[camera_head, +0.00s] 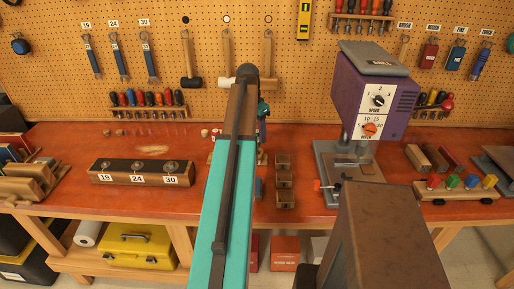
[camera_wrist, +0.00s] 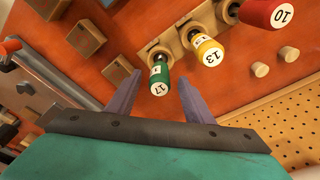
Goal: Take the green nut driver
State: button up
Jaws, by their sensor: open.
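The green nut driver (camera_wrist: 160,80), with a white end cap marked 17, stands in a light wooden rack (camera_wrist: 200,14) in the wrist view. A yellow driver marked 13 (camera_wrist: 208,50) and a red one marked 10 (camera_wrist: 266,10) stand beside it in a row. My gripper (camera_wrist: 158,86) is open, with one finger on each side of the green driver in the picture. I see no finger touching it; the exact depth is hard to tell. In the head view my arm hides most of the rack.
Several small wooden blocks (camera_head: 284,180) lie right of my arm, with the purple drill press (camera_head: 372,95) beyond. The pegboard (camera_head: 205,60) stands behind the red bench top (camera_head: 80,145).

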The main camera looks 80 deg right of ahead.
aim_at(258, 142)
dwell(0.3)
jog(key=shift+s+d+f+p, duration=0.1)
jog(key=shift+s+f+p, duration=0.1)
jog(key=shift+f+p, duration=0.75)
jog(key=shift+s+d+f+p, duration=0.1)
jog(key=shift+f+p, duration=0.05)
jog(key=shift+f, duration=0.65)
jog(key=shift+d+f+p, duration=0.1)
jog(key=shift+f+p, duration=0.05)
jog(key=shift+f, duration=0.65)
jog(key=c, duration=1.2)
